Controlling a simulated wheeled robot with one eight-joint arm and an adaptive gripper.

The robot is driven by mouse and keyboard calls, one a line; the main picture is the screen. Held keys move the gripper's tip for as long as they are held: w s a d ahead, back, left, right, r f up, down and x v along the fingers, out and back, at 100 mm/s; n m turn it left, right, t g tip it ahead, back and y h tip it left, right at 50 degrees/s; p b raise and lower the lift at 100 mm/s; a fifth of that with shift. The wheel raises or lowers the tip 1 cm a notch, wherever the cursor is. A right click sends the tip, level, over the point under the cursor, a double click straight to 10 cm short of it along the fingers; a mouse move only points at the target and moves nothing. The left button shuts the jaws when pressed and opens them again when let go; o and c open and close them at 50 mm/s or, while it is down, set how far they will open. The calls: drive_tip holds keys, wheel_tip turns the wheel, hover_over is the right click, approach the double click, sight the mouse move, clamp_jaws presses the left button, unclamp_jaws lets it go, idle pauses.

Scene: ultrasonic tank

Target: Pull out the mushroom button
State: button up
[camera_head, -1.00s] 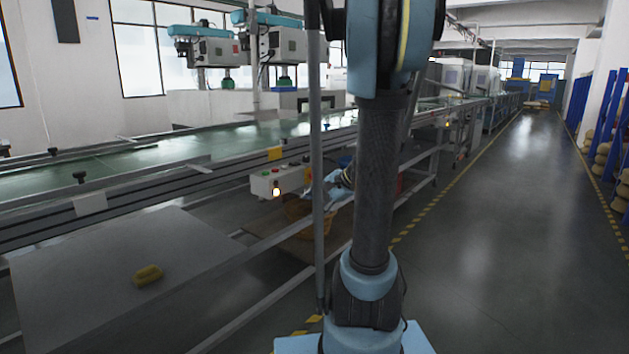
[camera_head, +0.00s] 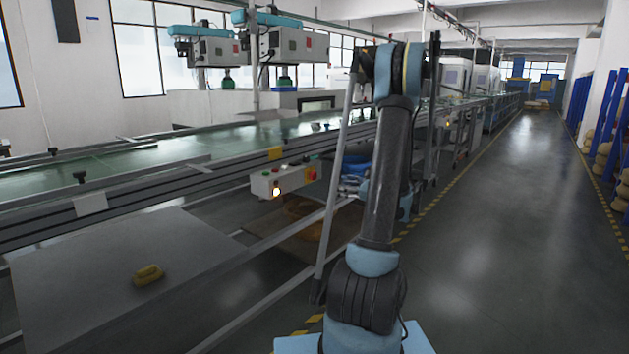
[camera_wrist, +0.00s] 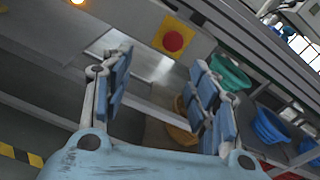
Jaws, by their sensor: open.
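The mushroom button is a round red head (camera_wrist: 173,41) on a square yellow plate (camera_wrist: 190,31), at the top middle of the wrist view. In the head view it is a small red spot (camera_head: 311,173) at the right end of the control box (camera_head: 268,181). My gripper (camera_wrist: 162,72) is open and empty, its two blue-padded fingers spread. In the wrist view the button lies beyond the fingertips, between them sideways and apart from both. In the head view my gripper (camera_head: 350,189) is small, right of the box and partly hidden by my arm.
A lit lamp (camera_head: 276,191) is on the box front. The green conveyor (camera_head: 110,165) runs behind. Blue and green bins (camera_wrist: 268,126) are at the right of the wrist view. A yellow piece (camera_head: 148,274) lies on the grey panel. The aisle (camera_head: 500,220) on the right is clear.

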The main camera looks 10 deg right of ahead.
sight(315, 176)
drive_tip(key=shift+m+t, duration=0.5)
drive_tip(key=shift+m, duration=0.1)
drive_tip(key=x, duration=0.5)
drive_tip(key=d+x, duration=0.1)
drive_tip(key=x, duration=0.5)
drive_tip(key=w+x, duration=0.1)
drive_tip(key=x, duration=0.4)
drive_tip(key=shift+w+f, duration=0.25)
drive_tip(key=shift+w, duration=0.05)
